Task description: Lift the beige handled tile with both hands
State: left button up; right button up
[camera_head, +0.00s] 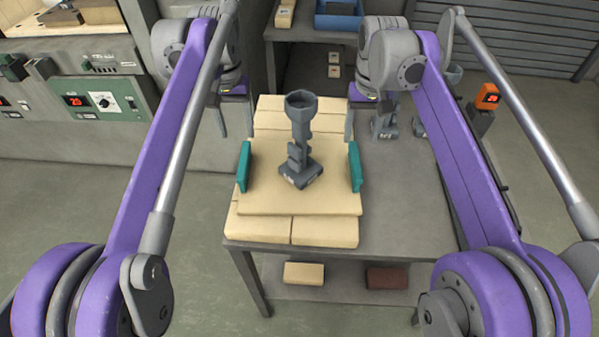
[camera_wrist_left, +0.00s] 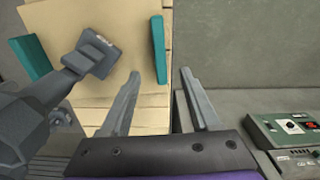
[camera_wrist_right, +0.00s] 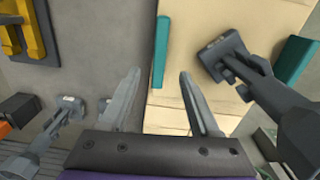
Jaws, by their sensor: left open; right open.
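The beige tile (camera_head: 265,200) lies flat on a layer of beige bricks, with a teal handle (camera_head: 243,167) on its left edge and another (camera_head: 354,167) on its right edge. A grey tool-like piece (camera_head: 300,145) with a square base stands on the tile. My left gripper (camera_head: 233,128) is open and empty behind the left handle, which shows ahead of its fingers in the left wrist view (camera_wrist_left: 158,50). My right gripper (camera_head: 367,130) is open and empty behind the right handle, also ahead of its fingers in the right wrist view (camera_wrist_right: 161,52). Neither gripper holds a handle.
The bricks (camera_head: 325,232) rest on a grey table (camera_head: 405,215). Grey tools (camera_head: 384,124) stand on its right part. A control panel (camera_head: 100,100) is at the left, a blue bin (camera_head: 338,16) at the back. A beige brick (camera_head: 304,273) and a brown brick (camera_head: 387,278) lie on the lower shelf.

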aim_at(243, 159)
pick_arm(q)
jog(key=shift+s, duration=0.1)
pick_arm(e)
jog(key=shift+s, duration=0.1)
jog(key=shift+f, duration=0.1)
pick_arm(q)
jog(key=shift+f, duration=0.35)
pick_arm(e)
jog(key=shift+f, duration=0.25)
pick_arm(q)
notch_tip(243, 159, down, 10)
jog(key=shift+f, duration=0.1)
pick_arm(e)
notch_tip(243, 159, down, 10)
jog(key=shift+f, duration=0.1)
pick_arm(q)
grip_shut()
pick_arm(e)
grip_shut()
dwell(0.4)
